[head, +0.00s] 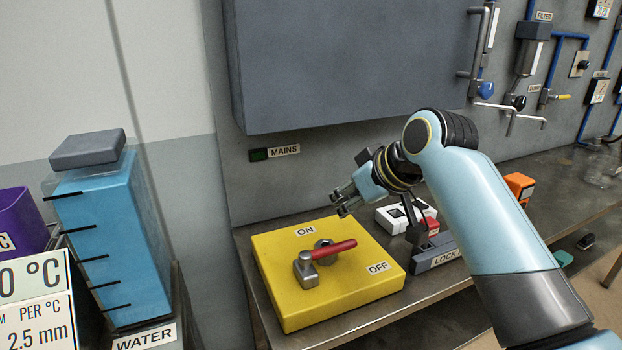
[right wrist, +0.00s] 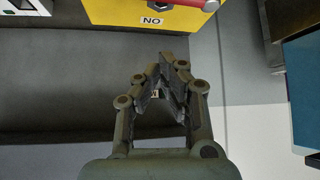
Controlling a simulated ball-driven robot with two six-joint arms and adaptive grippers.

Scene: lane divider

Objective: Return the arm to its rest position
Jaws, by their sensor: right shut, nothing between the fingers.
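My right arm (head: 490,215) comes in from the lower right in the head view and bends at its wrist. My right gripper (head: 342,199) hangs above the back edge of the yellow ON/OFF box, apart from it. In the right wrist view my right gripper (right wrist: 165,62) has its fingertips together, with nothing between them. The yellow box (head: 300,306) carries a red-handled lever (head: 333,250), which lies across the top between the ON and OFF labels. Part of the lever also shows in the right wrist view (right wrist: 195,2). My left gripper is not in view.
A grey cabinet (head: 345,65) hangs behind my gripper. White and red blocks (head: 392,218) and a grey labelled holder (head: 432,255) stand right of the yellow box. A blue water tank (head: 110,240) stands at the left. Valves and pipes (head: 525,60) line the wall at the right.

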